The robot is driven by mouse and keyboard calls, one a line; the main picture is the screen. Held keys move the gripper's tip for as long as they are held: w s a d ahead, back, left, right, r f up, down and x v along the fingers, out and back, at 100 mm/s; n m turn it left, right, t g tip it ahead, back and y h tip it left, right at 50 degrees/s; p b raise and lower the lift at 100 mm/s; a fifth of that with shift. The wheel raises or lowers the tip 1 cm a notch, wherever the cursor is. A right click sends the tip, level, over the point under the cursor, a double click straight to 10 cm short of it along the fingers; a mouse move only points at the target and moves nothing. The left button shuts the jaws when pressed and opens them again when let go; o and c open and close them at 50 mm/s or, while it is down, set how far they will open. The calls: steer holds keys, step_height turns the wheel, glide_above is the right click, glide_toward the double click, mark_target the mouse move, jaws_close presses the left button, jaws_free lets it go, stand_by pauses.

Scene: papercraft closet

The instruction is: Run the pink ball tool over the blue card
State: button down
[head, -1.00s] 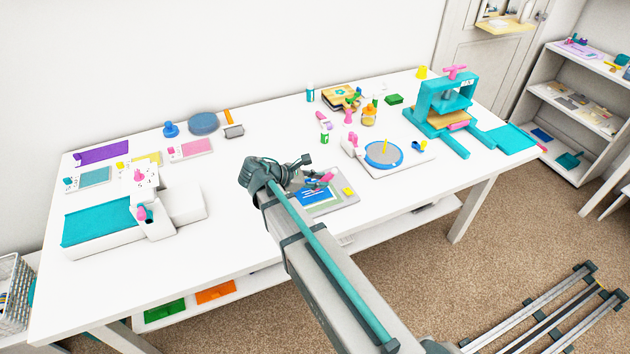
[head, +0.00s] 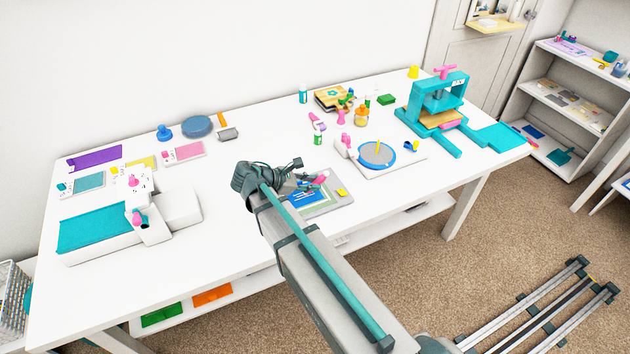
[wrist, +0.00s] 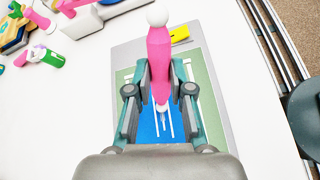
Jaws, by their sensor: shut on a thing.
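I cannot tell whether the tip touches the card. The card lies on a green and grey mat (wrist: 216,110). In the head view my gripper (head: 305,182) is shut on the tool above the blue card (head: 308,199), and my arm hides part of the mat.
A yellow block (head: 341,193) sits on the mat's corner. A round blue-rimmed turntable (head: 377,154) stands behind right, a teal press (head: 440,105) farther right. A white machine with a teal bed (head: 95,226) stands left.

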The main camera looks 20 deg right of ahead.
mark_target(316, 180)
steer(key=shift+s+a+p, duration=0.15)
steer(key=shift+a+p, duration=0.2)
steer(key=shift+a, duration=1.1)
steer(key=shift+w+d+p, duration=0.15)
steer(key=shift+d+p, duration=0.15)
steer(key=shift+d, duration=1.2)
steer(key=shift+w+d+p, duration=0.15)
steer(key=shift+d+p, duration=0.1)
steer(key=shift+d, duration=1.2)
steer(key=shift+r+p, duration=2.3)
steer(key=shift+r, duration=0.7)
steer(key=shift+r, duration=0.1)
steer(key=shift+r+p, duration=1.2)
steer(key=shift+r, duration=0.2)
steer(key=shift+d, duration=0.1)
